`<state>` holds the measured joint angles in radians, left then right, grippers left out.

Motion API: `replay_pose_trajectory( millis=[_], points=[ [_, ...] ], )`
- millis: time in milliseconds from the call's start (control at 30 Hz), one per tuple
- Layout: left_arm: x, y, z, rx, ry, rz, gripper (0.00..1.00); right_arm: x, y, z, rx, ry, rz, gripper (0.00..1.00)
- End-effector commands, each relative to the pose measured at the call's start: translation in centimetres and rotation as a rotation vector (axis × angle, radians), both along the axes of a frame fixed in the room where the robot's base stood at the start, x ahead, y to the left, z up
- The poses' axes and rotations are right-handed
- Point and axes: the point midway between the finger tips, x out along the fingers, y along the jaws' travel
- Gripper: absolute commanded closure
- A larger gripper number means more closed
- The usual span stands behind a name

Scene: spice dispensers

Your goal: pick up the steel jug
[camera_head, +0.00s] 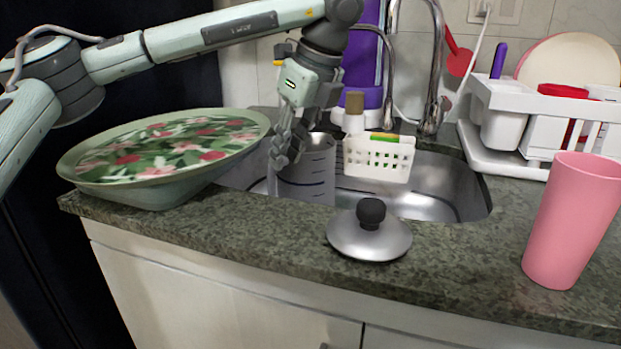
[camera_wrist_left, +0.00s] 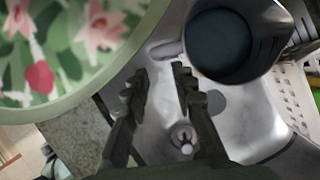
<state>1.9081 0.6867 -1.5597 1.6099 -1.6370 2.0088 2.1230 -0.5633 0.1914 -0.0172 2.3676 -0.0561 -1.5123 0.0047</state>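The steel jug (camera_head: 312,170) stands in the sink, left of the white basket, with dark level marks on its side. In the left wrist view the jug (camera_wrist_left: 243,82) is at the upper right, seen from above, with its handle (camera_wrist_left: 168,50) pointing left. My left gripper (camera_head: 284,155) points down at the jug's left side and hides part of it in the head view. In the wrist view its two fingers (camera_wrist_left: 161,82) are apart with nothing held between them, and the handle lies just beyond the gap. Whether they touch the jug cannot be told. My right gripper is not in view.
A large floral bowl (camera_head: 170,185) stands left of the sink (camera_head: 445,185), close to my left gripper. A metal lid (camera_head: 368,238) lies on the front counter. A white basket (camera_head: 378,160), faucet (camera_head: 432,110), pink cup (camera_head: 570,225) and dish rack (camera_head: 500,165) are to the right.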

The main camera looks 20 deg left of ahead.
Motion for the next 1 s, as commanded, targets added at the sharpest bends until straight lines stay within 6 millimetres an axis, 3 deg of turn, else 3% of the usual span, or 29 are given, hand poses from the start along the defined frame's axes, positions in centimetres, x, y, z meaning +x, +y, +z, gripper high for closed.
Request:
replay_pose_trajectory(
  millis=[300,500,800,1000],
  points=[
    [0.2,1.7,-3.5,0.001,0.003,0.002,0.74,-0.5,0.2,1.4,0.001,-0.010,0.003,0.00],
    [0.4,2.8,-6.1,0.001,0.002,0.001,0.74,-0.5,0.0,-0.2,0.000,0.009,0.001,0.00],
    [0.5,2.9,-6.6,0.000,0.000,0.000,0.74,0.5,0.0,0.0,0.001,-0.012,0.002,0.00],
    [0.5,2.9,-6.6,0.000,0.000,0.000,0.98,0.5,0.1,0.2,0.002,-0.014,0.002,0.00]
  ],
)
